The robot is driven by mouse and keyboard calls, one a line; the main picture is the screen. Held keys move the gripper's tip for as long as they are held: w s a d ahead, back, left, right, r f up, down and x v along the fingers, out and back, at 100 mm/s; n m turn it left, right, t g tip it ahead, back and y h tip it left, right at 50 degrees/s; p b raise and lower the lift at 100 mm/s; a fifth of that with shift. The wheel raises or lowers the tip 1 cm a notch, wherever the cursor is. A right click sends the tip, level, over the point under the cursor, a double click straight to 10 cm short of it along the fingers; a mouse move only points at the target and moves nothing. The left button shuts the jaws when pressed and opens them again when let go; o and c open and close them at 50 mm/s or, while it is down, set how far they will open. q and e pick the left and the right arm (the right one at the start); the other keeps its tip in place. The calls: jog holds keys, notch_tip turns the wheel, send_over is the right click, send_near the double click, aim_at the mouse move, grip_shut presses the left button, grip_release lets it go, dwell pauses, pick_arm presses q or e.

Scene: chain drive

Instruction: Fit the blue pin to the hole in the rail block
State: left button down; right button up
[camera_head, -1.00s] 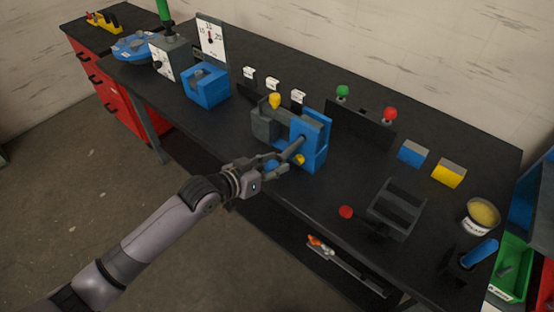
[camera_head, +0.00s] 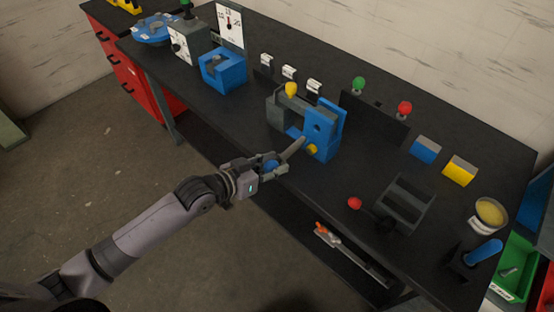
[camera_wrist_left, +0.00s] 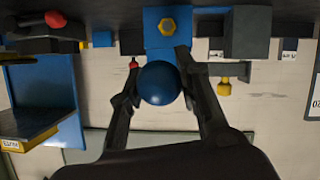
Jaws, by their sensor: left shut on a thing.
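The blue pin, with a grey shaft (camera_head: 292,150) and a round blue knob (camera_wrist_left: 160,83), is held in my left gripper (camera_head: 275,168). The fingers are shut on the knob from both sides, also in the left wrist view. The shaft points up and right at the rail block (camera_head: 326,138), a blue block on the bench. A dark round hole (camera_head: 317,126) shows in its near face. The shaft's tip is below and left of the hole, outside it. Whether the tip touches the block is unclear. My right gripper is not in view.
A yellow knob (camera_head: 312,149) sits low on the block, and a grey clamp part (camera_head: 275,108) with a yellow top stands to its left. A grey holder (camera_head: 402,203) and red ball (camera_head: 354,203) lie to the right. The bench front between them is clear.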

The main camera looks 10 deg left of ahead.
aim_at(294, 144)
pick_arm(q)
jog(key=shift+s+a+r, duration=0.1)
jog(key=shift+s+a, duration=0.15)
jog(key=shift+s, duration=0.05)
jog(key=shift+w+d, duration=0.1)
jog(key=shift+w+d+r+p, duration=0.2)
jog(key=shift+w+d, duration=0.15)
jog(key=shift+w, duration=0.15)
jog(key=shift+w+d+r+p, duration=0.15)
jog(key=shift+w+d, duration=0.15)
jog(key=shift+w, duration=0.2)
jog(key=shift+w+d+f+n+g, duration=0.1)
jog(key=shift+w+d+n+g, duration=0.2)
jog(key=shift+w+d, duration=0.5)
jog(key=shift+w+a, duration=0.1)
jog(key=shift+p, duration=0.65)
dwell(0.5)
